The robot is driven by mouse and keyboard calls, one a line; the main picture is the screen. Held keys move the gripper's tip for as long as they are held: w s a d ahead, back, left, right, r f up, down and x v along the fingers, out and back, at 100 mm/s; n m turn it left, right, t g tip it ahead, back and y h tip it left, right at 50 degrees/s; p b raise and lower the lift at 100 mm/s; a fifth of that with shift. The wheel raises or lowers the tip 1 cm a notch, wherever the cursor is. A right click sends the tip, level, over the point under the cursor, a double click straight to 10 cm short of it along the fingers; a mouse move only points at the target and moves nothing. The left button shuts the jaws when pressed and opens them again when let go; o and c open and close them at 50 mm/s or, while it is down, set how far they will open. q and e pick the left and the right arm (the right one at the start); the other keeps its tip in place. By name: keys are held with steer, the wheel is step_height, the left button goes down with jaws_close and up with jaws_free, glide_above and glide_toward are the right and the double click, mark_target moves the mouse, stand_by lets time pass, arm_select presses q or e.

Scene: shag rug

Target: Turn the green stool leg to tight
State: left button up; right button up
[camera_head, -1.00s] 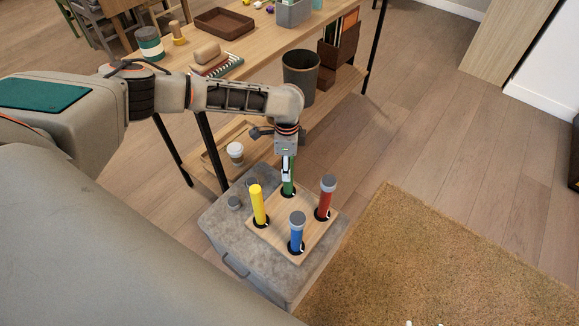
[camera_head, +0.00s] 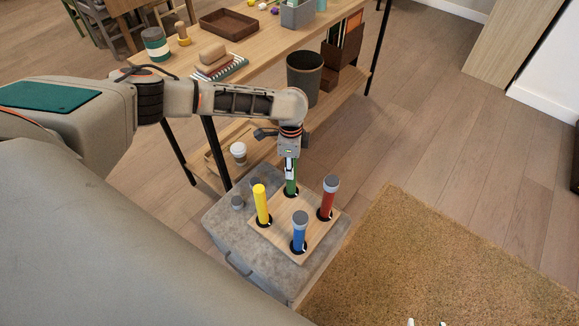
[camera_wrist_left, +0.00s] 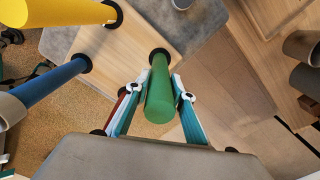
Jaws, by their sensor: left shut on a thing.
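The green leg (camera_head: 291,187) stands upright in a hole of the wooden stool seat (camera_head: 278,238), at the seat's far corner. My left gripper (camera_head: 290,172) is above it, pointing down, and is shut on its upper part. In the left wrist view the green leg (camera_wrist_left: 160,92) lies between the two fingers of my left gripper (camera_wrist_left: 158,95). A yellow leg (camera_head: 261,204), a blue leg (camera_head: 299,230) and a red leg (camera_head: 329,197) stand in the other holes. Whether the green leg's thread is tight cannot be seen.
The seat lies on a grey cabinet top (camera_head: 228,224) with small grey caps (camera_head: 237,202) at its left. A wooden workbench (camera_head: 262,48) with a lower shelf stands behind, with a dark bin (camera_head: 304,75) and a cup (camera_head: 238,152). A tan rug (camera_head: 450,250) lies right.

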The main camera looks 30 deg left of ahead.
arm_select(q)
steer(key=m+p, duration=0.1)
steer(key=m, duration=0.6)
steer(key=m+p, duration=0.2)
steer(key=m, duration=0.5)
steer(key=shift+d+f+m, duration=0.15)
steer(key=shift+m, duration=0.15)
arm_select(e)
steer(key=shift+s+d+r, duration=0.1)
steer(key=shift+s+r, duration=0.3)
steer(key=shift+r, duration=0.05)
arm_select(q)
steer(key=shift+m, duration=0.3)
steer(key=o, duration=1.1)
arm_select(e)
steer(key=shift+d, duration=0.1)
arm_select(q)
steer(key=shift+w+r, duration=0.1)
steer(key=shift+r, duration=0.1)
